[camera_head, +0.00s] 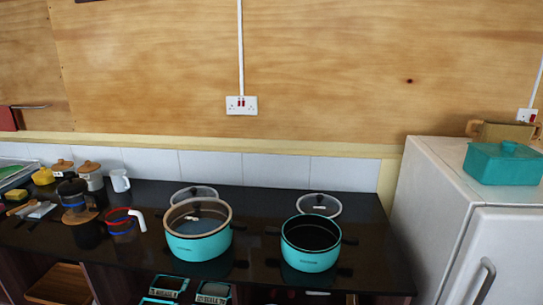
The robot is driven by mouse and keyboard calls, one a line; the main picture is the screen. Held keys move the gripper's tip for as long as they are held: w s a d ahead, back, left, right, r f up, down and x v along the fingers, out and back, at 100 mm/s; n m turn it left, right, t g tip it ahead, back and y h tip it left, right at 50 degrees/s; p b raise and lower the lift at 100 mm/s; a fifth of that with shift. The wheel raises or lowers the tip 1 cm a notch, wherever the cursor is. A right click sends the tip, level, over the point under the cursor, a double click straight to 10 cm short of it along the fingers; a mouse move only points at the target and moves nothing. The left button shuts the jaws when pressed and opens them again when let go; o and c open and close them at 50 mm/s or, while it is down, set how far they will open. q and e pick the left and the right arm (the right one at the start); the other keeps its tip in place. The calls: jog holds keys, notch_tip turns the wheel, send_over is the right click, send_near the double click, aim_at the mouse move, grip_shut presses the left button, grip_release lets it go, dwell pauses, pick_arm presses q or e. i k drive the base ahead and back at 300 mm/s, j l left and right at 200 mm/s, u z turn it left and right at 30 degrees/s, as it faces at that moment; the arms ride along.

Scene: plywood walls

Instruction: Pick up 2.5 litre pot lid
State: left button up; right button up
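Two turquoise pots stand on the black counter, a left pot (200,247) and a right pot (309,262). I cannot read which lid is the 2.5 litre one. Neither of my grippers is in view.
The black counter (260,205) has kettles, jars, a white mug (120,181) and a red-rimmed cup (121,222) at left. Turquoise-and-black packages (213,292) are at the front. A white fridge (425,195) bounds the right, with a turquoise box (500,168) on top.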

aim_at(328, 206)
jog(key=i+u, duration=0.25)
jog(key=i, duration=0.75)
